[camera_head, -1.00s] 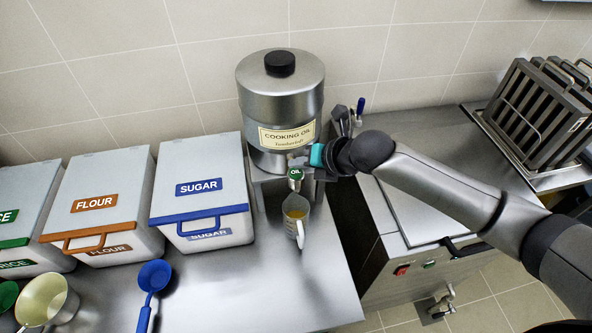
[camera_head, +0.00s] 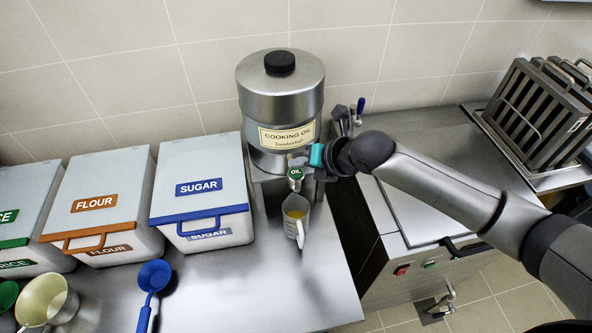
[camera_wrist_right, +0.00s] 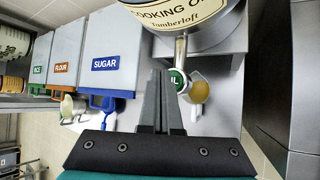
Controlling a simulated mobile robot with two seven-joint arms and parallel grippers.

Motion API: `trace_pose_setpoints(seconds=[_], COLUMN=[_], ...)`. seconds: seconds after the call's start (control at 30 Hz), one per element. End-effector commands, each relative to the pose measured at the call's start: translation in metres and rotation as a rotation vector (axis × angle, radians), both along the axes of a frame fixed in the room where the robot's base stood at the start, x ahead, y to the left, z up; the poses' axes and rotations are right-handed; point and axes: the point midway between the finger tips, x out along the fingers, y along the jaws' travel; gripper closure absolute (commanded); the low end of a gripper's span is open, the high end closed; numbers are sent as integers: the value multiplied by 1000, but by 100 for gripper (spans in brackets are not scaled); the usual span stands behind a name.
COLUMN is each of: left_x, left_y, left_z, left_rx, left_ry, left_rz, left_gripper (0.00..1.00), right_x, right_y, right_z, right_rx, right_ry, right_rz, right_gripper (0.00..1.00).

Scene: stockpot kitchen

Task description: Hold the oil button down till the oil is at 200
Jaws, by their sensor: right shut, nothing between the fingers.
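The oil button (camera_head: 295,173), a green disc marked OIL, sits on the front of the steel cooking oil dispenser (camera_head: 281,95). A measuring jug (camera_head: 296,212) stands below it on the counter with yellow oil inside; its level marks are too small to read. My right gripper (camera_head: 300,160) is shut and empty at the button. In the right wrist view its fingertips (camera_wrist_right: 161,75) lie beside the button (camera_wrist_right: 177,80) and cover part of it; I cannot tell whether they touch it. The jug's oil (camera_wrist_right: 200,92) shows just beyond. My left gripper is not in view.
The sugar bin (camera_head: 200,190) and flour bin (camera_head: 100,205) stand left of the dispenser. A blue scoop (camera_head: 154,276) lies in front of them. A fryer (camera_head: 425,220) is to the right, with a rack (camera_head: 535,115) behind. The counter before the jug is clear.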

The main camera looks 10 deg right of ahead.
Motion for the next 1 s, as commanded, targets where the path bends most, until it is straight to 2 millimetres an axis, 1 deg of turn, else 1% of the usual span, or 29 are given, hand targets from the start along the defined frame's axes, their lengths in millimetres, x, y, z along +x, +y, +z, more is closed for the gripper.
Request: trace_pose_setpoints(seconds=[0.37, 1.0], left_x=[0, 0], left_y=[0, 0], left_z=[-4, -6], left_rx=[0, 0], left_ry=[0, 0], left_rz=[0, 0], left_gripper=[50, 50], right_x=[0, 0], right_y=[0, 0], right_z=[-8, -12], right_rx=[-1, 0], right_ry=[0, 0], right_rz=[-1, 0], right_gripper=[100, 100])
